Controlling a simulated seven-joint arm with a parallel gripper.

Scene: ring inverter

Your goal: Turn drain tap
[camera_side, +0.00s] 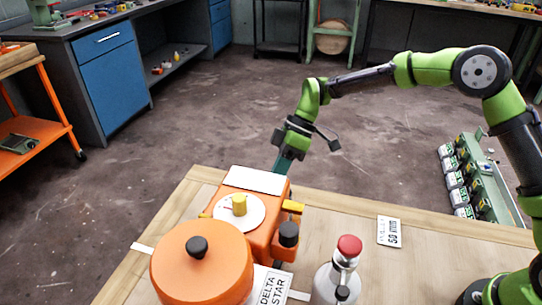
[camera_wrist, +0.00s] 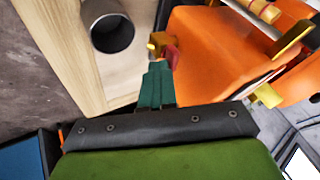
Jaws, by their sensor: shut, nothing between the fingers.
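An orange machine (camera_side: 265,225) stands on the wooden table, with a white dial and a yellow knob (camera_side: 239,204) on top. In the wrist view its orange body (camera_wrist: 215,55) fills the upper right. A small brass and red fitting (camera_wrist: 170,54), which looks like the drain tap, sticks out at the body's left edge. My gripper (camera_wrist: 158,68) is shut and empty, its teal fingertips right at the fitting; I cannot tell if they touch it. In the side view my gripper (camera_side: 281,166) reaches down behind the machine, where the tap is hidden.
A grey open cup or pipe (camera_wrist: 107,30) is left of the fitting in the wrist view. An orange round lid (camera_side: 203,265), a red-capped bottle (camera_side: 349,247) and a "50 mm" card (camera_side: 389,232) are on the table's near side. Floor lies beyond the table edge.

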